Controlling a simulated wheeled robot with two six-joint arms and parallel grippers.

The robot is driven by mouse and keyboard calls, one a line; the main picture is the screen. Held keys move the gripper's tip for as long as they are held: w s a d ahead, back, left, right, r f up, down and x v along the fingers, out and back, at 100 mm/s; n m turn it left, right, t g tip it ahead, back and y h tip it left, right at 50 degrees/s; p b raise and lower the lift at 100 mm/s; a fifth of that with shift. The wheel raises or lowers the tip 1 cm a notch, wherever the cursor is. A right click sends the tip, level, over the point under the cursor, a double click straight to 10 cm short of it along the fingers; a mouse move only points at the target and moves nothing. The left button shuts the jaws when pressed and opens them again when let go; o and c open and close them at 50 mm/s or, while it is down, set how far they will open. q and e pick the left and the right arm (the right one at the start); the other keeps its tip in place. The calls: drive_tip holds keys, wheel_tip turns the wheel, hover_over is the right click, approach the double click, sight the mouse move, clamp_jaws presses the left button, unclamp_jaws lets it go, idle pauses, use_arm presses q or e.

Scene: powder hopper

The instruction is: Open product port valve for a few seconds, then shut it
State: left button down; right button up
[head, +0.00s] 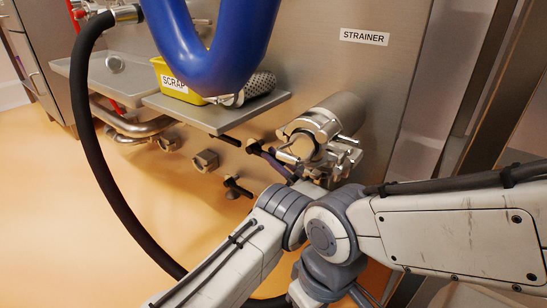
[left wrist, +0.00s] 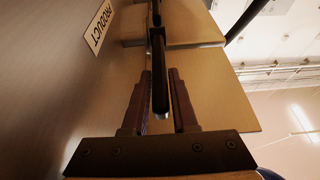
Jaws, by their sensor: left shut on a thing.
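The PRODUCT label (left wrist: 99,27) is on the steel panel in the left wrist view. The black valve handle (left wrist: 158,50) runs lengthwise between the two dark fingers of my left gripper (left wrist: 160,78), which is shut on it. In the head view my left gripper (head: 272,160) is small and partly hidden by my arm, beside a black handle end (head: 252,146) low on the panel. The valve's body and its open or shut position cannot be made out. My right gripper is not in view.
A steel strainer housing (head: 322,125) sits right of the gripper, under the STRAINER label (head: 364,37). A second black handle (head: 237,187) is lower left. A steel shelf (head: 218,117) holds a yellow SCRAP bin (head: 176,82). A black hose (head: 82,130) loops down the left.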

use_arm(q)
drive_tip(key=shift+d, duration=0.1)
idle(0.7)
drive_tip(key=r+p, duration=0.1)
drive_tip(key=p, duration=0.1)
drive_tip(key=shift+r+g+h+p, duration=0.1)
drive_tip(key=shift+g+h+p, duration=0.2)
drive_tip(key=shift+h+p, duration=0.1)
drive_tip(key=shift+p, duration=0.3)
drive_tip(key=c, duration=0.7)
unclamp_jaws()
